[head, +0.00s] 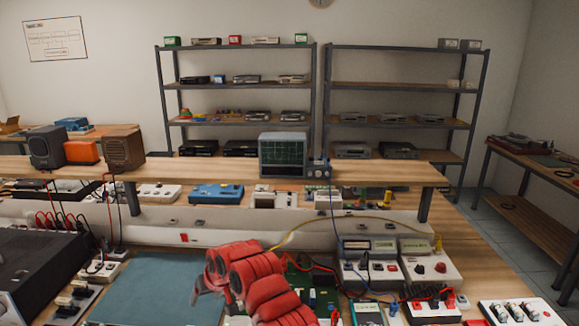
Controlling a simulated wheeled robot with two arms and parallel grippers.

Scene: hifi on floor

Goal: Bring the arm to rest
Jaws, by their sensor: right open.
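My right arm, red, rises from the bottom middle of the head view and bends over the workbench. Its gripper (204,288) is at the left end of the red links, over the right side of a blue-grey mat (150,291). It is open, and I see nothing held in it. The red links hide part of a green circuit board (298,279) to the right. My left gripper is not in view.
A black box (38,270) stands left of the mat. Meters and test boxes (432,264) with cables crowd the right. A raised wooden shelf (210,168) with an oscilloscope (283,155) and speakers (46,147) spans the bench behind. The mat's left and middle are clear.

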